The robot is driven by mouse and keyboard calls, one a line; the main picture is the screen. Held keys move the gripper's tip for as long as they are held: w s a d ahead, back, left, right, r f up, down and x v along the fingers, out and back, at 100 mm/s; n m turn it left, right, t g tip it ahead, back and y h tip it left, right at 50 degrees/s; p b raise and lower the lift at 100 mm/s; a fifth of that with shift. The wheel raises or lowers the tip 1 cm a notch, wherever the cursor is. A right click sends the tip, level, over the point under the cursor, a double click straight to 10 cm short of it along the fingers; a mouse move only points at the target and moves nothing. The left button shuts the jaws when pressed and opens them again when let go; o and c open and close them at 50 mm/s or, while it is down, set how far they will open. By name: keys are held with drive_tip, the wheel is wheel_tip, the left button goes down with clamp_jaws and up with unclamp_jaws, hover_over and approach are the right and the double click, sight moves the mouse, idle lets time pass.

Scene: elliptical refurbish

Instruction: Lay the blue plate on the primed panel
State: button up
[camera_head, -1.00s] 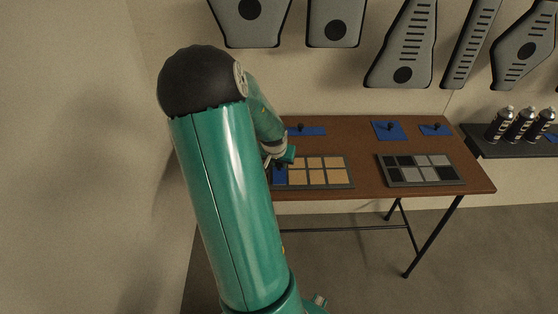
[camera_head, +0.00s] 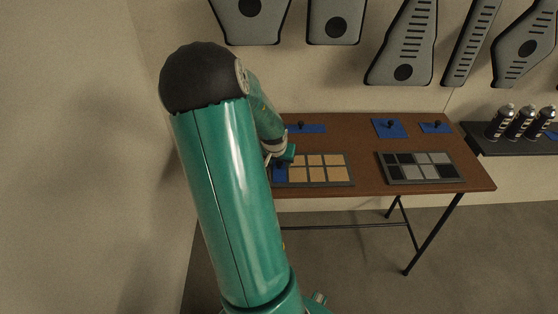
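Several flat blue plates with dark knobs lie on the brown table: one at the back left (camera_head: 308,128), one at the back middle (camera_head: 381,134) and one at the back right (camera_head: 434,131). Another blue patch, likely a plate (camera_head: 281,175), shows at the left end of a tan-squared panel (camera_head: 352,183), partly hidden by my arm. A second panel (camera_head: 382,168) with black and grey squares lies to the right. I cannot tell which panel is the primed one. My gripper (camera_head: 286,157) is low over the tan panel's left end; its fingers are too small and hidden to read.
Three spray cans (camera_head: 521,124) stand on a dark shelf (camera_head: 488,149) at the right. Large grey pieces (camera_head: 336,25) hang on the wall above the table. The table (camera_head: 365,150) is bare between the two panels.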

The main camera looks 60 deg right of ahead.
drive_tip(key=v, duration=1.4)
drive_tip(key=shift+w, duration=0.15)
idle(0.5)
drive_tip(key=w+a+r+n+t+y, duration=0.1)
drive_tip(key=w+a+r+n, duration=0.1)
drive_tip(key=w+a, duration=0.35)
drive_tip(key=w+a+r+n+t+y, duration=0.1)
drive_tip(key=w+a+r+n, duration=0.15)
drive_tip(key=a, duration=0.65)
drive_tip(key=w+a+r+n+t+y, duration=0.1)
drive_tip(key=w+a+n, duration=0.15)
drive_tip(key=a, duration=0.45)
drive_tip(key=s+a+r+n, duration=0.2)
drive_tip(key=a+n, duration=0.1)
drive_tip(key=a, duration=0.4)
drive_tip(key=s+a+r+n+t+y, duration=0.1)
drive_tip(key=s+a+r+n, duration=0.1)
drive_tip(key=a, duration=0.6)
drive_tip(key=s+a+r+n, duration=0.2)
drive_tip(key=a+r+n, duration=0.1)
drive_tip(key=a, duration=0.4)
drive_tip(key=shift+a+n+t, duration=0.25)
drive_tip(key=shift+n+t, duration=0.05)
drive_tip(key=shift+r, duration=0.1)
drive_tip(key=shift+c, duration=1.3)
